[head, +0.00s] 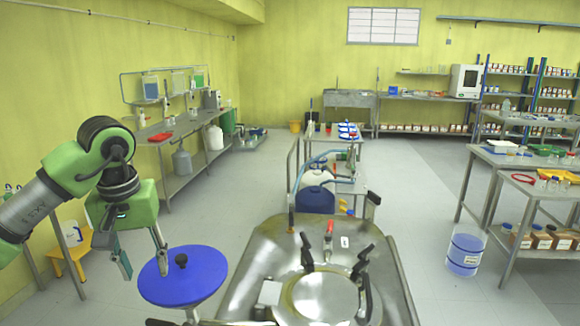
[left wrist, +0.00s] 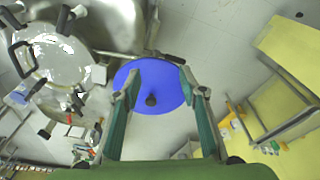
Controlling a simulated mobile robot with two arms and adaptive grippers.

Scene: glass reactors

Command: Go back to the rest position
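The knob looks free of both fingers. My right gripper is in neither view.
A yellow stool (head: 72,250) is at the left. Benches with glassware line the left wall and the right side. Open floor (head: 425,215) lies between the reactor and the right tables.

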